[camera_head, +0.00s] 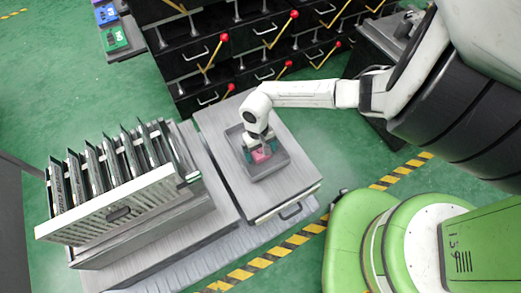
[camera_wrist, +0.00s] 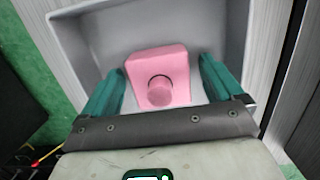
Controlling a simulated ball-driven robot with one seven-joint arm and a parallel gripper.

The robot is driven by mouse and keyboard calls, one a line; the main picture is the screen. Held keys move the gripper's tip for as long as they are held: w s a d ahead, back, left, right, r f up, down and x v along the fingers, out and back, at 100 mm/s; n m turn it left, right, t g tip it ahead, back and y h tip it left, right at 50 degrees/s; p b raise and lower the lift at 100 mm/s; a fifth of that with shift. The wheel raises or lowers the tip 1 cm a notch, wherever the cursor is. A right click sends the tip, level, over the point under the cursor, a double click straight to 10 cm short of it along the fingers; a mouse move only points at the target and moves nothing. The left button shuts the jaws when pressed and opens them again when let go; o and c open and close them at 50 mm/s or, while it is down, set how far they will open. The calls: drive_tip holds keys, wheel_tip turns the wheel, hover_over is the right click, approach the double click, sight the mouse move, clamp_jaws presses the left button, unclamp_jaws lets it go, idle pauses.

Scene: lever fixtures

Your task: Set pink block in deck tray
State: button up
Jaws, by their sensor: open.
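The pink block (camera_wrist: 160,78) sits inside the grey tray (camera_wrist: 85,38), with a round pink knob on its near face. In the head view the pink block (camera_head: 262,155) shows between my gripper's fingers, low in the tray (camera_head: 276,166). My gripper (camera_wrist: 165,85) is open, with one teal finger on each side of the block. A narrow gap shows between the block and each finger. In the head view my gripper (camera_head: 260,150) reaches down into the tray from above. The block's underside is hidden.
The tray stands on a grey cabinet top (camera_head: 222,118) with a drawer handle at its front. A rack of upright panels (camera_head: 110,200) stands to the left. Black drawers with red-knobbed levers (camera_head: 225,50) stand behind. Small coloured blocks (camera_head: 110,25) lie at the upper left.

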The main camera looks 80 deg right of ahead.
drive_tip(key=shift+r, duration=0.1)
wheel_tip(320, 180, up, 12)
drive_tip(key=w+d+p, duration=0.1)
drive_tip(key=p, duration=0.2)
drive_tip(key=shift+d, duration=0.15)
drive_tip(key=shift+w, duration=0.15)
